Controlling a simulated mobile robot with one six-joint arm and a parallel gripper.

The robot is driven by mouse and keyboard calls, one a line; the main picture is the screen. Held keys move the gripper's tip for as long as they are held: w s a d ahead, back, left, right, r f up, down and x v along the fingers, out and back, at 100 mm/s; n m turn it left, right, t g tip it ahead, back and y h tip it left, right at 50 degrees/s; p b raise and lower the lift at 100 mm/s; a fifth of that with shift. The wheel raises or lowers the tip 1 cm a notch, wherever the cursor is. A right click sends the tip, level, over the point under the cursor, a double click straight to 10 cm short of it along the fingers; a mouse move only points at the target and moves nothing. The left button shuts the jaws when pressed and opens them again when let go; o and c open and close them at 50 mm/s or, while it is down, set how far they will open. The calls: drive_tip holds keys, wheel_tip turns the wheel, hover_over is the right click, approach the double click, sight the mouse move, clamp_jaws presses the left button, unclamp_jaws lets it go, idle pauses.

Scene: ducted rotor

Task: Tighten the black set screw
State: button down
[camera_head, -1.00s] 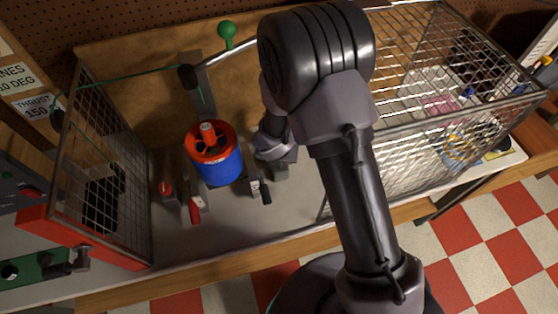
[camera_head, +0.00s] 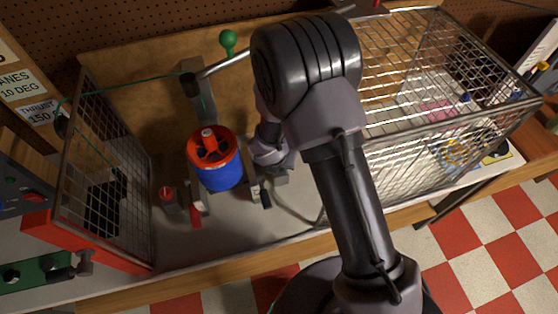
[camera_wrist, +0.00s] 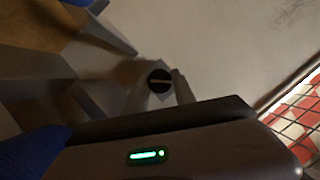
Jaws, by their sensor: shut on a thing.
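The black set screw (camera_wrist: 160,80) shows in the wrist view as a dark round head with a pale slot. It sits at a grey part, between the grey fingertips of my gripper (camera_wrist: 161,90). My gripper is shut on it. In the head view my gripper (camera_head: 278,170) is down on the bench just right of the ducted rotor (camera_head: 216,158), which has a red top ring and a blue lower body. The screw is hidden there by my arm and the fixture.
A wire cage (camera_head: 450,100) stands to the right, and a mesh screen with a red base (camera_head: 85,242) to the left. Red-handled (camera_head: 196,215) and black-handled (camera_head: 265,198) clamps flank the rotor. A green-knobbed lever (camera_head: 228,40) stands behind. The bench front is clear.

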drive_tip(key=m+p, duration=0.2)
drive_tip(key=m+g+h+p, duration=0.1)
drive_tip(key=m+p, duration=0.2)
drive_tip(key=shift+a+r+h, duration=0.15)
drive_tip(key=shift+r+h, duration=0.05)
drive_tip(key=shift+h, duration=0.1)
drive_tip(key=shift+w+f+m+g+h+p, duration=0.1)
drive_tip(key=shift+m+g+h+p, duration=0.25)
drive_tip(key=shift+m, duration=0.6)
drive_tip(key=shift+f+m+g+h+p, duration=0.2)
drive_tip(key=shift+m+p, duration=0.25)
drive_tip(key=shift+m, duration=0.5)
drive_tip(key=shift+r, duration=0.1)
drive_tip(key=c, duration=1)
unclamp_jaws()
drive_tip(key=shift+c, duration=0.2)
